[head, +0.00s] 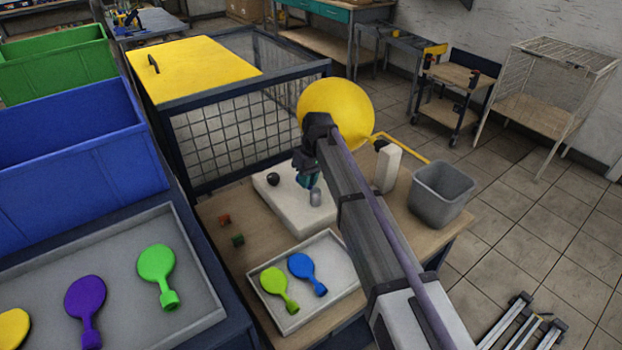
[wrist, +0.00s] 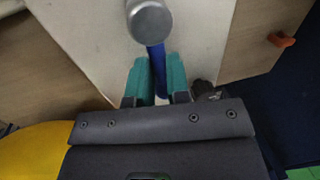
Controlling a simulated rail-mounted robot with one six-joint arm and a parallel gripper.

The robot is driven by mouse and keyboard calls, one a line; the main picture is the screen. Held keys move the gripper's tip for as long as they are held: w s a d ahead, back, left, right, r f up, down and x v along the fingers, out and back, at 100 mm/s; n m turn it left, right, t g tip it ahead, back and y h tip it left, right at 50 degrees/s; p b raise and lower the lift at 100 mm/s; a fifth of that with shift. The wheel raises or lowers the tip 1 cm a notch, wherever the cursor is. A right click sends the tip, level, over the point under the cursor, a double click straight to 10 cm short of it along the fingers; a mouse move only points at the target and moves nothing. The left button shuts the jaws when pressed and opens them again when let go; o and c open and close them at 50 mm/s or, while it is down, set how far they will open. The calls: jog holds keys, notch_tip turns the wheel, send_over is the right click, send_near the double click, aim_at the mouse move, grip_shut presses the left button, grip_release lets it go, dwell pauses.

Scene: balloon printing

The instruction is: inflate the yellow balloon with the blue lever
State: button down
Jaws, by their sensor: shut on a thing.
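The yellow balloon (head: 335,105) looks large and round in the head view, behind my arm. A yellow edge of it seems to show at the lower left of the wrist view (wrist: 35,152). The blue lever (wrist: 156,70) rises between my teal fingertips in the wrist view, with a round grey end (wrist: 149,20) beyond them. My gripper (wrist: 156,78) is shut on the blue lever. In the head view my gripper (head: 307,178) is over the white base (head: 290,215), and my arm hides most of the lever. The balloon's neck is partly hidden.
A tray (head: 335,265) with a green and a blue flat balloon lies in front of the base. Two small blocks (head: 224,220) are left of it. A white upright block (head: 387,168) and a grey bin (head: 440,195) stand right. A mesh cage (head: 240,130) is behind.

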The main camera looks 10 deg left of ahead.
jog(key=c, duration=1.1)
grip_release()
notch_tip(320, 180, up, 11)
jog(key=w+d+p, duration=0.1)
jog(key=p, duration=0.9)
jog(key=shift+w+d+f+p, duration=0.15)
jog(key=shift+w+f+p, duration=0.05)
jog(key=shift+w+p, duration=0.1)
